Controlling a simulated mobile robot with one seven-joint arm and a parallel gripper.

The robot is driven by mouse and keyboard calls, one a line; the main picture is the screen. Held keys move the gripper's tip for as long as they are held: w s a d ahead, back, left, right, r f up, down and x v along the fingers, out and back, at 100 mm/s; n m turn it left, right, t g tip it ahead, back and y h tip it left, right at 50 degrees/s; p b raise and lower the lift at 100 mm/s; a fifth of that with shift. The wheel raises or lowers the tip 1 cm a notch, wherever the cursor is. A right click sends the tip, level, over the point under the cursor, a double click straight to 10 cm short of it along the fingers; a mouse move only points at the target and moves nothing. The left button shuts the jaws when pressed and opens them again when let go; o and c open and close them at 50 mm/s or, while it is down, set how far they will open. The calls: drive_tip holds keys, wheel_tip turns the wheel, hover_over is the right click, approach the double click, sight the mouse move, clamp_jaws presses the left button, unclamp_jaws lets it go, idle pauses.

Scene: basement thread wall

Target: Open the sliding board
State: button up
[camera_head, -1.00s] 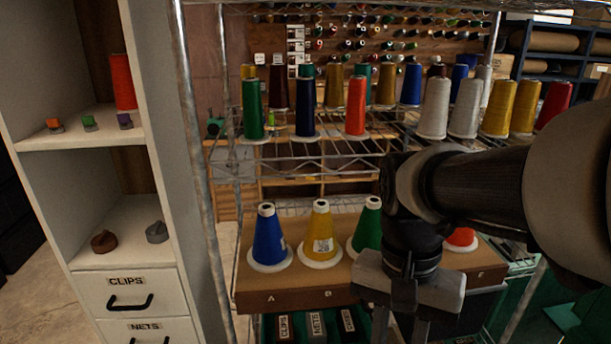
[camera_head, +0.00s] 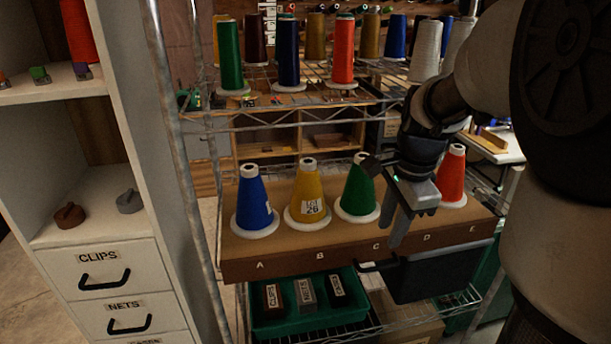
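A brown board (camera_head: 300,262), lettered A to E along its front edge, lies on the wire rack. I take it for the sliding board. Blue (camera_head: 254,200), yellow (camera_head: 308,195), green (camera_head: 357,192) and red (camera_head: 453,180) thread cones stand on it. A dark box (camera_head: 440,275) with a handle-like bar (camera_head: 378,266) at its left sits under the board's right part. My gripper (camera_head: 396,238) points down in front of the board near letters C and D, and its fingers hide part of it. I see nothing held. Contact with the board and the finger gap are unclear.
A green tray (camera_head: 262,325) with labelled blocks sits below the board. A white cabinet (camera_head: 150,200) with drawers stands at left, beside a metal rack post (camera_head: 170,130). More thread cones stand on the wire shelf (camera_head: 300,105) above. My arm covers the right side.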

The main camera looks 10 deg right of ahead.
sight(376, 267)
drive_tip(key=f, duration=0.4)
drive_tip(key=w+f, duration=0.1)
drive_tip(key=f, duration=0.3)
drive_tip(key=w+f+b, duration=0.1)
drive_tip(key=f, duration=0.3)
drive_tip(key=shift+a, duration=0.1)
clamp_jaws()
